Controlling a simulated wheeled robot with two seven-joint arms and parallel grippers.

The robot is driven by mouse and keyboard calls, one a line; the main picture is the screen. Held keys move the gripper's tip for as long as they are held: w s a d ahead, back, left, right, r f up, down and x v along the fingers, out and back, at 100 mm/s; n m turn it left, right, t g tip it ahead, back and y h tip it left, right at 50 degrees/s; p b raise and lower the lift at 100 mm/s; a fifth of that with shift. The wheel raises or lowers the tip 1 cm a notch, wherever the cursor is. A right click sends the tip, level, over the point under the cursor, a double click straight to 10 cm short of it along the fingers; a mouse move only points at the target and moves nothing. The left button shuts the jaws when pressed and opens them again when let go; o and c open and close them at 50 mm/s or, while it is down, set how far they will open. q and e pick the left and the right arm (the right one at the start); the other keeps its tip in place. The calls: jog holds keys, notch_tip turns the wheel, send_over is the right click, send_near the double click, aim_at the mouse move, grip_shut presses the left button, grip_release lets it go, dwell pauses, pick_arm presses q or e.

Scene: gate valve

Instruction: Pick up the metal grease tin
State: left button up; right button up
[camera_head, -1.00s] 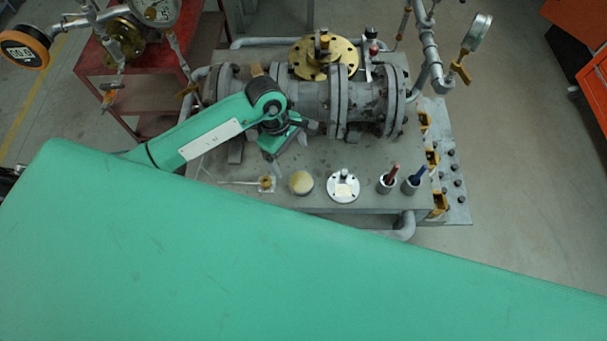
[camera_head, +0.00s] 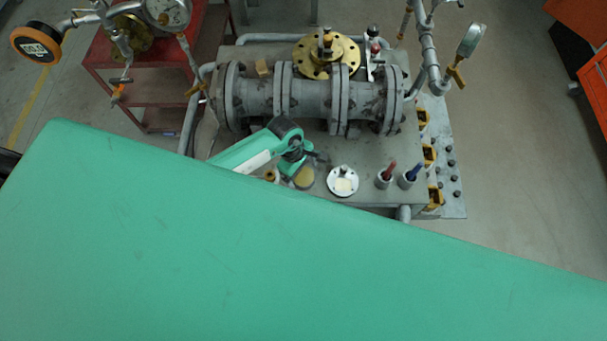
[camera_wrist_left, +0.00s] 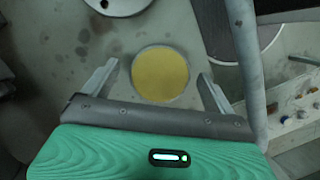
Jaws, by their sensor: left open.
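The metal grease tin (camera_head: 304,178) is a small round tin with yellow grease on top, standing on the grey bench top. My left gripper (camera_head: 305,164) is at the tin in the head view, and its arm partly covers the tin's left side. In the left wrist view the round yellow face of the tin (camera_wrist_left: 160,74) lies between and just beyond the two fingertips of my left gripper (camera_wrist_left: 158,82). The fingers are open, one on each side, with a gap to the tin on both sides. My right gripper is not in view.
A white flanged disc (camera_head: 343,181) stands right of the tin, then cups with a red handle (camera_head: 386,174) and a blue handle (camera_head: 409,175). The big flanged pipe valve (camera_head: 310,98) lies behind. My green arm covers the front of the head view.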

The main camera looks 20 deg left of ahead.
pick_arm(q)
jog(key=shift+f, duration=0.15)
jog(key=c, duration=1.3)
